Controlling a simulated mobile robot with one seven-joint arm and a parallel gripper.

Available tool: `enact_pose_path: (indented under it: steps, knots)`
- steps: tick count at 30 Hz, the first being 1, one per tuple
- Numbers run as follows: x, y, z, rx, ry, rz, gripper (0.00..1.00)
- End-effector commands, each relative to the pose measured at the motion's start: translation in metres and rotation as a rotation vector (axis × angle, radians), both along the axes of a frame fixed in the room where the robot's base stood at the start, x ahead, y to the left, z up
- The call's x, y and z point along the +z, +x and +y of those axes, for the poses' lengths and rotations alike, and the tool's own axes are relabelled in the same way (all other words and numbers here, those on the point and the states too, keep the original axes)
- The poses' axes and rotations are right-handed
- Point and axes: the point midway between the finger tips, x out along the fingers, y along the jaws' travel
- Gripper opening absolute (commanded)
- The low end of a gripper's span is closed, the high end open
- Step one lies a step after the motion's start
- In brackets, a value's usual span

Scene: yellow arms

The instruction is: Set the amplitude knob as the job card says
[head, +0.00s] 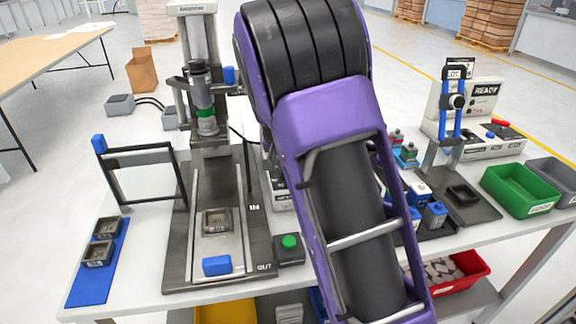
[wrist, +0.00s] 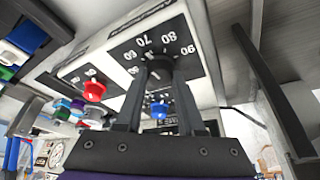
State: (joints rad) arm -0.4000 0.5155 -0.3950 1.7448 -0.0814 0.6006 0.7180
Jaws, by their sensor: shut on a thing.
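In the wrist view my gripper (wrist: 159,77) is shut on a dark round knob (wrist: 158,63) on a black dial plate (wrist: 158,28) of a white box. A red knob (wrist: 95,91) and a blue knob (wrist: 159,110) sit on other black plates and stand apart from my fingers. In the head view my own arm hides the gripper and most of the box.
In the head view a press stand (head: 207,110) with a green button (head: 289,242) stands left of my arm. To the right are a blue-framed stand (head: 450,120), a READY box (head: 485,95) and a green bin (head: 520,190). A red bin (head: 459,276) is below the bench.

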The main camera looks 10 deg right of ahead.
Motion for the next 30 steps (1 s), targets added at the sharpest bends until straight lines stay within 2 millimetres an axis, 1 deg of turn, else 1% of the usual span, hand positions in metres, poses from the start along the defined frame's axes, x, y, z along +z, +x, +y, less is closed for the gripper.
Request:
enact_pose_path:
  steps: [6,10,25,26,27,30]
  knots:
    - [-0.0001,0.0000,0.0008,-0.097,-0.001,0.002,0.00]
    - [-0.0003,-0.0001,0.0014,-0.129,0.000,0.002,0.00]
    - [-0.0006,0.0000,0.0011,-0.147,0.001,0.002,0.00]
    - [-0.0006,0.0000,0.0011,-0.147,0.001,0.001,0.43]
    - [-0.0006,0.0000,0.0012,-0.147,0.001,0.001,0.50]
    - [-0.0005,0.0001,0.0010,-0.146,0.001,0.002,0.68]
